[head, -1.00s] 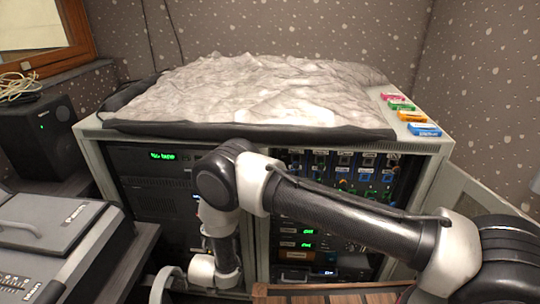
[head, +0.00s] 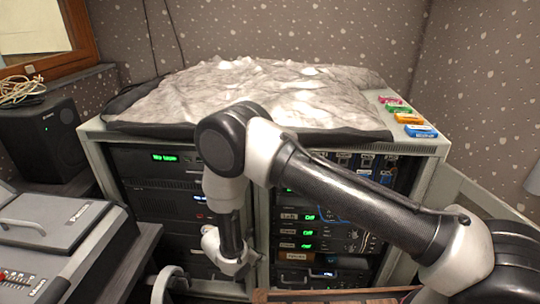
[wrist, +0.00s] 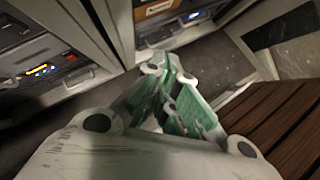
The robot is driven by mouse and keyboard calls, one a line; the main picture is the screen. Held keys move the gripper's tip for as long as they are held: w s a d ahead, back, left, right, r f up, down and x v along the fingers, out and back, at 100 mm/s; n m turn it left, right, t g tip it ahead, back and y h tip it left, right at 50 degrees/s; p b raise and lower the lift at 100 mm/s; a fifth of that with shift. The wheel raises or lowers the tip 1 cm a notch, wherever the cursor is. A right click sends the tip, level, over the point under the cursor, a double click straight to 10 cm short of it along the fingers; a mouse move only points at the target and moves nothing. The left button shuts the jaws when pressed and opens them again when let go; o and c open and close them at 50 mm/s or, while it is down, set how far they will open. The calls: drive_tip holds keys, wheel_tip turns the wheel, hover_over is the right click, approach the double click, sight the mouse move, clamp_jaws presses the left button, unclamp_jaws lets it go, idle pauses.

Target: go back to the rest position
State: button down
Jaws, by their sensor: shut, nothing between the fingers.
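My gripper (wrist: 168,76) shows in the wrist view with its green-sided fingers together and nothing between them. It points down past the front of the rack cabinet (head: 262,215), above the dark floor. In the head view my arm reaches in from the lower right, bends at a raised elbow in front of the rack and drops to the wrist. The fingers cannot be made out in the head view.
A brown slatted wooden surface (wrist: 280,125) lies right of my gripper. A mixing desk (head: 55,235) and a speaker (head: 45,140) stand at left. A grey crumpled cover (head: 260,95) and several small coloured boxes, one blue (head: 421,131), lie on the rack.

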drive_tip(key=d+r+m+g, duration=0.2)
drive_tip(key=d+r+m, duration=0.2)
drive_tip(key=d+r, duration=0.45)
drive_tip(key=d+r+m+g+h, duration=0.1)
drive_tip(key=d+r+m, duration=0.4)
drive_tip(key=r, duration=0.7)
drive_tip(key=d+r+m+g, duration=0.2)
drive_tip(key=d+r+m, duration=0.2)
drive_tip(key=d+r, duration=0.45)
drive_tip(key=s+d+r+m+t+y, duration=0.2)
drive_tip(key=s+d+r+m, duration=0.5)
drive_tip(key=r, duration=0.6)
drive_tip(key=s+d+r+m+t+y, duration=0.2)
drive_tip(key=s+d+r+m+y, duration=0.2)
drive_tip(key=s+d+r+m, duration=0.3)
drive_tip(key=s+d+r, duration=0.4)
drive_tip(key=s+r, duration=0.1)
drive_tip(key=r, duration=0.1)
drive_tip(key=shift+d+t, duration=0.3)
drive_tip(key=shift+d, duration=0.05)
